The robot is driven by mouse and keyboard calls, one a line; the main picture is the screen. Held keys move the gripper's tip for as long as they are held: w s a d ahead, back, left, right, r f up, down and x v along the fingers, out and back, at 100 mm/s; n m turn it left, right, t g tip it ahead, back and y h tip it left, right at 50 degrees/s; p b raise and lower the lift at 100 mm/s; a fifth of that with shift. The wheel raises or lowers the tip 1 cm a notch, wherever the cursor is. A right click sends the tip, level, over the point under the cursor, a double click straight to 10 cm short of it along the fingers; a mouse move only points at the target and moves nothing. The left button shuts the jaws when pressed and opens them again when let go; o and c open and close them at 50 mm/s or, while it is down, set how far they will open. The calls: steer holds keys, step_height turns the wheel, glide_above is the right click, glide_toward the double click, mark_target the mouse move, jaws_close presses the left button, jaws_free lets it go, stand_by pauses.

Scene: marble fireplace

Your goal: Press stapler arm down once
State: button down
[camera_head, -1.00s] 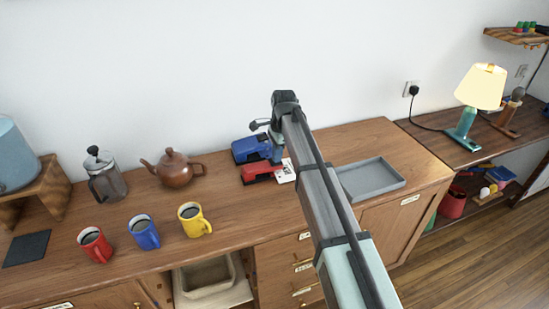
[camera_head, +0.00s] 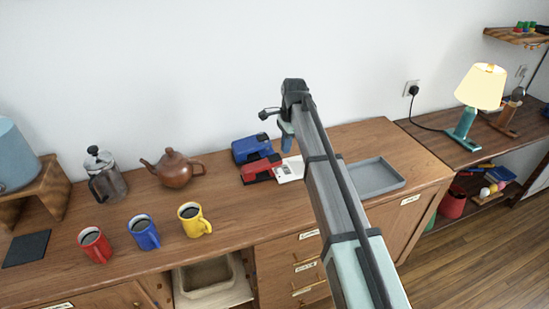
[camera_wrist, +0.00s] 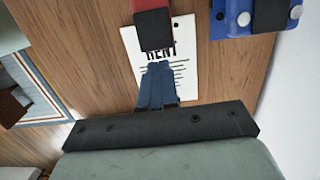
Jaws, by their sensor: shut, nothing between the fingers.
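The red stapler (camera_head: 260,169) lies on the wooden cabinet top, with its end towards a white printed sheet (camera_head: 291,171). In the wrist view, the stapler's red and dark end (camera_wrist: 153,24) shows at the top, over the edge of the sheet (camera_wrist: 182,50). My gripper (camera_head: 287,143) is up and to the right of the stapler in the head view, apart from it. Its blue fingers (camera_wrist: 157,72) are together and empty in the wrist view, in front of the sheet. I cannot tell how far the stapler arm is raised.
A blue device (camera_head: 251,149), perhaps a hole punch, stands just behind the stapler. A grey tray (camera_head: 372,178) lies to the right, partly behind my arm. A brown teapot (camera_head: 174,169) and three mugs, the yellow one (camera_head: 193,220) nearest, stand to the left.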

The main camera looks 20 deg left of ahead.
step_height(320, 180, up, 12)
steer(key=shift+w+d+f, duration=0.25)
steer(key=shift+w+d, duration=0.15)
stand_by(0.8)
